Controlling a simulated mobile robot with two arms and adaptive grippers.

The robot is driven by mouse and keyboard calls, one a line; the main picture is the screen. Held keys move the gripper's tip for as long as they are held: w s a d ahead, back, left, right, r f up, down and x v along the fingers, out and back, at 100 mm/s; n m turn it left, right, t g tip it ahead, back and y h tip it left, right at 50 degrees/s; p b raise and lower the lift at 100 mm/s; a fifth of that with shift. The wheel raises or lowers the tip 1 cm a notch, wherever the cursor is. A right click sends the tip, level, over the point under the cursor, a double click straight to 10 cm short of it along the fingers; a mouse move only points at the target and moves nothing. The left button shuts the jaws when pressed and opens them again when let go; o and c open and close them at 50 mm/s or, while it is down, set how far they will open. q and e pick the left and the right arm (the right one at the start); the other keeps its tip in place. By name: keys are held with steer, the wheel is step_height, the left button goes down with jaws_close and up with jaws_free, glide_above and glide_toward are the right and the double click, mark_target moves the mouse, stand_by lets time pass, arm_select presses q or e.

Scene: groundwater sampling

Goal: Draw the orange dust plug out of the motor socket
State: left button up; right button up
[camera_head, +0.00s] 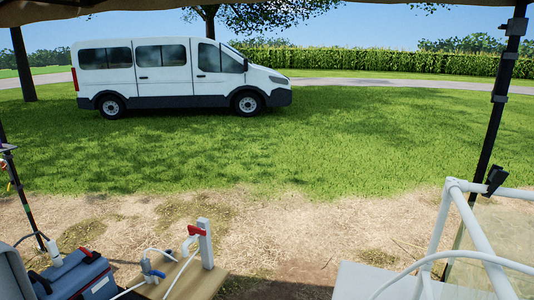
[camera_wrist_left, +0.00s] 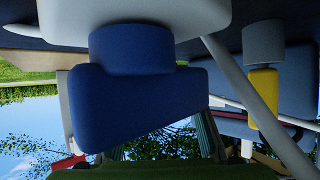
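I cannot make out an orange dust plug or a motor socket for sure in either view. The left wrist view appears upside down. A large blue fitting (camera_wrist_left: 140,105) fills its middle, very close to the camera, joined to a white body (camera_wrist_left: 135,12). To its right a yellow piece (camera_wrist_left: 263,98) sits on the end of a grey cylinder (camera_wrist_left: 263,42). Dark ribbed parts show partly behind the blue fitting and may be my left gripper's fingers; their opening cannot be read. Neither gripper shows in the head view.
In the head view a wooden board (camera_head: 205,283) carries a white post (camera_head: 205,243), a red handle (camera_head: 196,231) and a blue valve (camera_head: 148,270) with white tubing. A blue case (camera_head: 78,277) stands left. White pipes (camera_head: 475,240) rise at right. A van (camera_head: 165,75) is far off.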

arm_select(q)
steer(key=c, duration=0.3)
step_height(320, 180, up, 5)
steer(key=p, duration=0.4)
steer(key=shift+p, duration=0.4)
